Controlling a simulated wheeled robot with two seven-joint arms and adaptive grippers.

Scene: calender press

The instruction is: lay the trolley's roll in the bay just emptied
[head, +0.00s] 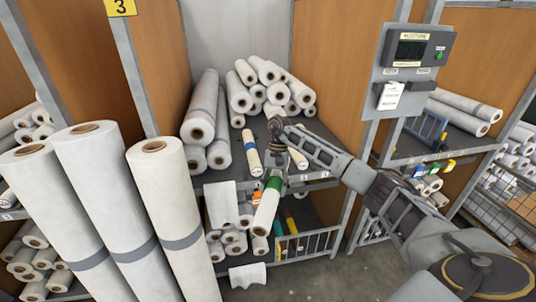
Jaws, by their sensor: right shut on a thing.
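My right gripper (274,172) reaches in from the right, in front of the middle bay's shelf (222,178). It is shut on a white roll with a green band (266,212), which hangs tilted below it in front of the shelf edge. The shelf between these two is partly covered by my gripper. I cannot make out a trolley for certain. My left gripper is out of view.
Large white rolls (200,120) are piled on the shelf's left and back. Tall upright rolls (165,200) stand close at the left. A control panel (410,55) is on the right post. Below, a barred rack (308,245) and more rolls (235,243) fill the lower level.

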